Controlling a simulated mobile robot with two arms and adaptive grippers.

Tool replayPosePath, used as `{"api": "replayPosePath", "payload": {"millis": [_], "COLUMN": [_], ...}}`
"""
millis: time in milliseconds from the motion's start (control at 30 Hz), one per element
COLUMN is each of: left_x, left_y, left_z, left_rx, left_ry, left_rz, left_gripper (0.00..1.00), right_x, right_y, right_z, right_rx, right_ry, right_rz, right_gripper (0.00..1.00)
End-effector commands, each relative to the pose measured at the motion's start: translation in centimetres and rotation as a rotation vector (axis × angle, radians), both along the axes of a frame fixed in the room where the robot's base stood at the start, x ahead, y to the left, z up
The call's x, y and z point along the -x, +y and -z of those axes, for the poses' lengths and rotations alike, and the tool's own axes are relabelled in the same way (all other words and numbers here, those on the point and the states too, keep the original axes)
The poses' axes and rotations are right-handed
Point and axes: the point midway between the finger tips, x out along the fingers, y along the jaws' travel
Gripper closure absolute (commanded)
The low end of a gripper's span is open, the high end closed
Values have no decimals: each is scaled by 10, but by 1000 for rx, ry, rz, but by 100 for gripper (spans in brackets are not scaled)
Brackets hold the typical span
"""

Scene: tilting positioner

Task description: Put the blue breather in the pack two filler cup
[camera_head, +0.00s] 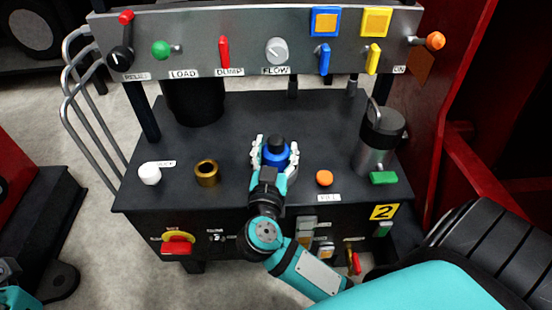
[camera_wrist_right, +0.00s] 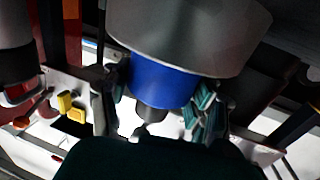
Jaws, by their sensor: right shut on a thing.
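The blue breather (camera_head: 275,155), with a black cap on top, is above the dark bench top. My right gripper (camera_head: 274,158) has its pale fingers on both sides of it and is shut on it. In the right wrist view the blue body (camera_wrist_right: 160,84) sits between the teal fingertips. A wide grey round body (camera_wrist_right: 190,38) adjoins it there; I cannot tell what it is. A brass open cup (camera_head: 207,173) stands on the bench left of the gripper. A yellow plate marked 2 (camera_head: 384,211) is on the bench front at the right.
A control panel (camera_head: 250,62) with knobs and switches spans the back. A steel flask-like vessel (camera_head: 377,148) stands at the right. A white knob (camera_head: 149,174), an orange knob (camera_head: 324,178) and a green block (camera_head: 383,178) are on the bench. Bench space between brass cup and gripper is clear.

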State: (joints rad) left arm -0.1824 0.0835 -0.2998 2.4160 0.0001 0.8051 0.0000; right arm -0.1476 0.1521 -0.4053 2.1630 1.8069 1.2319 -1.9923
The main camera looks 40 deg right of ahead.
Motion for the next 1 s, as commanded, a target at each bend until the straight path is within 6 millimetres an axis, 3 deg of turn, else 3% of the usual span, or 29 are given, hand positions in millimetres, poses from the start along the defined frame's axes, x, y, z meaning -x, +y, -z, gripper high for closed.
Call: {"api": "replayPosePath", "payload": {"millis": [433,467,633,1000], "left_x": [-1,-1,-1,-1], "left_y": [0,0,-1,-1], "left_z": [-4,-2,-1,-3], "left_rx": [-1,-1,-1,-2], "left_ry": [-12,-9,-9,-11], "left_rz": [0,0,0,0], "left_gripper": [60,60,60,60], "right_x": [0,0,0,2], "right_y": [0,0,0,3], "right_z": [6,7,8,5], "right_rx": [1,0,-1,-1], "right_ry": [-2,-1,-2,1], "right_rz": [0,0,0,-1], "right_gripper": [82,40,18,17]}}
